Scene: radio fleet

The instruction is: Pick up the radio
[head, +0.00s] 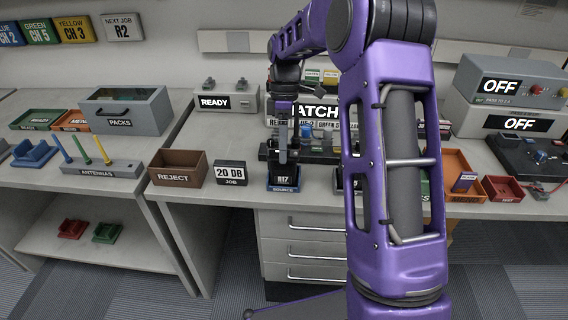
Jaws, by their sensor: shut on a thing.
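A dark radio (282,178) marked R17 stands upright at the blue holder labelled SOURCE (284,189), near the front edge of the middle counter. My gripper (283,157) points down from above and is shut on the radio's upper part. The gripper covers much of the radio, and its fingertips are small and dark here. I cannot tell whether the radio's base is still seated in the holder.
The 20 DB JOB sign (231,173) and brown REJECT bin (178,168) stand left of the holder. A dark rack lies behind it. My purple arm hides much of the counter's right part. Antennas (83,150) stand on the left counter; grey OFF boxes (513,85) stand right.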

